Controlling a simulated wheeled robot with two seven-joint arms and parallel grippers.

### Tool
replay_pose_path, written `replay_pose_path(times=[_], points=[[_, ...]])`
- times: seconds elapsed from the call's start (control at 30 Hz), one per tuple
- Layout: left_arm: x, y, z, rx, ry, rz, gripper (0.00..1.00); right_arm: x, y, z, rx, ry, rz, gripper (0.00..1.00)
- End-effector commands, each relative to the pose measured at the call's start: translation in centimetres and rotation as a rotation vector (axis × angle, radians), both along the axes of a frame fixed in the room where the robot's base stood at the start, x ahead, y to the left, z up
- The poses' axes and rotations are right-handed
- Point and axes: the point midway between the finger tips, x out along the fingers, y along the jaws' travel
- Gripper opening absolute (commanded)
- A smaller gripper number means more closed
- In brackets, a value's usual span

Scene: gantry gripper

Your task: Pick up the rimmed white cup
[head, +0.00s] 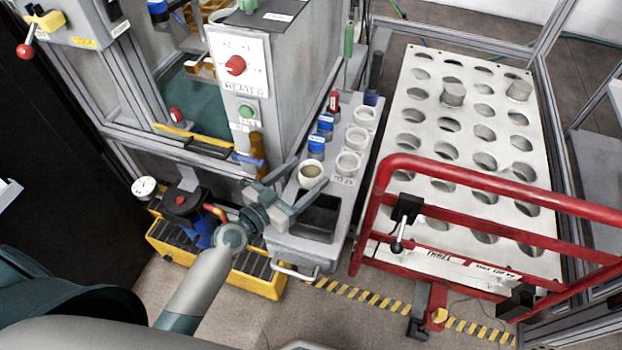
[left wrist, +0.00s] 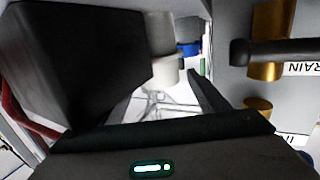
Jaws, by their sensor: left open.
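Several white cups stand in the rack at the centre of the head view. The nearest white cup (head: 311,180) has a visible rim and a beige inside. Another white cup (head: 347,164) stands behind it to the right. I cannot tell for sure which one the task means. My left gripper (head: 302,184) is open beside the nearest cup, its fingers pointing toward it. In the left wrist view, a pale cup (left wrist: 165,72) shows beyond the dark fingers, partly hidden by the large left one. My right gripper is not in view.
Blue-capped bottles (head: 316,146) stand left of the cups. A dark open bin (head: 317,218) lies in front of them. The grey heater cabinet (head: 270,80) rises at the left. A red rail (head: 480,177) crosses before a perforated white table (head: 410,90) at the right.

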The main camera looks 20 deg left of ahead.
Motion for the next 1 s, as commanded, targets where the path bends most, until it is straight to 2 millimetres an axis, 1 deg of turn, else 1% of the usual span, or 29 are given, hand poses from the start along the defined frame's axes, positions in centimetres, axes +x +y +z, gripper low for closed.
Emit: replay_pose_path(times=[0.03,0.1,0.23,0.73,0.77,0.8,0.9,0.97,1.0], points=[[0.7,-0.3,0.2,-0.002,0.0,0.001,0.68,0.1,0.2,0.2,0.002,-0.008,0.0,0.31],[1.5,-0.6,0.0,-0.002,0.001,0.002,0.68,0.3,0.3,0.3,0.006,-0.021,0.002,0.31],[2.3,-1.0,-0.1,0.0,0.001,0.001,0.68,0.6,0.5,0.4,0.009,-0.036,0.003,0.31],[2.4,-1.1,-0.2,0.0,0.001,0.0,0.68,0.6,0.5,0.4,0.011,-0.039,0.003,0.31],[2.4,-1.1,-0.2,0.0,0.001,0.0,0.61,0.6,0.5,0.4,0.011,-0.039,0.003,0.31],[2.4,-1.1,-0.2,0.0,0.001,0.0,0.51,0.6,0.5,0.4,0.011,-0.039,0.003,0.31],[2.4,-1.1,-0.2,0.0,0.001,0.0,0.29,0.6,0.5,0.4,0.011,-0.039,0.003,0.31],[2.4,-1.1,-0.2,0.0,0.001,0.0,0.29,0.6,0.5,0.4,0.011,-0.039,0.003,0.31],[2.4,-1.1,-0.1,0.0,0.0,0.0,0.26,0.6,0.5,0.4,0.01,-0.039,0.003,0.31]])
